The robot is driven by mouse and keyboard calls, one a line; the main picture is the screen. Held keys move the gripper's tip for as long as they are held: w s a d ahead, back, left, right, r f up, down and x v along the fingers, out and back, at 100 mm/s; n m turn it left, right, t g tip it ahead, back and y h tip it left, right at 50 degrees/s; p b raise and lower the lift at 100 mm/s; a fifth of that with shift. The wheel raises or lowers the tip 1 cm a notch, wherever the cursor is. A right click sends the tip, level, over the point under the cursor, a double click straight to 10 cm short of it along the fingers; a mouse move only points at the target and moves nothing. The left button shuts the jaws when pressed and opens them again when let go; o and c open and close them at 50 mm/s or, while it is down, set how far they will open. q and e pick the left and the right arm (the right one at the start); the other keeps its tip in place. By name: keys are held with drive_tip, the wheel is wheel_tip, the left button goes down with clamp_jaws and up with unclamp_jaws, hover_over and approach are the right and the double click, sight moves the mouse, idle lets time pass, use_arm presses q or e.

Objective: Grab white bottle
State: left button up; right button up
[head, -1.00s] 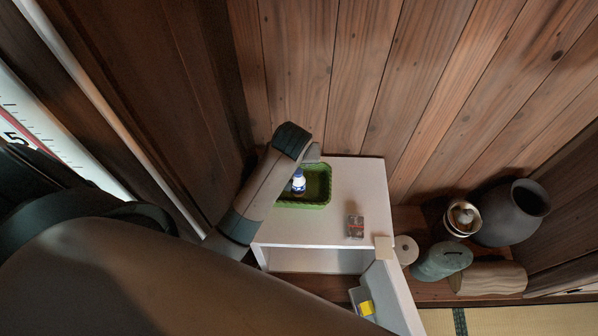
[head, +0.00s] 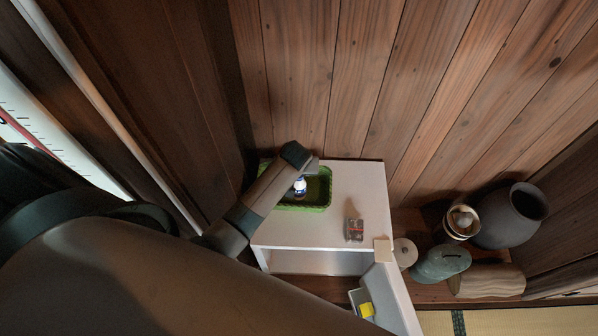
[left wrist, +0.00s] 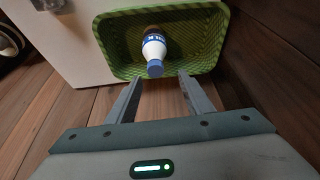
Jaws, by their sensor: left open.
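The white bottle (left wrist: 154,50) has a blue label and a blue cap. It is inside a green woven basket (left wrist: 216,64) in the left wrist view, cap toward my gripper. In the head view the bottle (head: 300,187) shows beside my wrist, in the green basket (head: 318,207) on a white cabinet. My left gripper (left wrist: 160,77) is open, its two fingers pointing at the basket. The cap lies just beyond and between the fingertips, with no contact visible. My right gripper is not in view.
The white cabinet top (head: 352,185) is clear right of the basket, except for a small clear container (head: 354,226). An open drawer (head: 391,300) holds a yellow item. A dark vase (head: 511,214) and other pots stand at right. Wooden walls stand close behind.

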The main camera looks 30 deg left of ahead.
sight(299, 185)
use_arm(q)
drive_tip(key=shift+w+a+f, duration=0.1)
drive_tip(key=shift+w+f, duration=0.15)
drive_tip(key=shift+f, duration=0.35)
drive_tip(key=shift+f, duration=0.1)
drive_tip(key=shift+d+p+x, duration=0.15)
drive_tip(key=shift+p+x, duration=0.15)
drive_tip(key=shift+x, duration=0.55)
drive_tip(key=shift+d+p+x, duration=0.15)
drive_tip(key=shift+p+x, duration=0.15)
drive_tip(key=shift+x, duration=1.35)
drive_tip(key=shift+d, duration=0.15)
clamp_jaws()
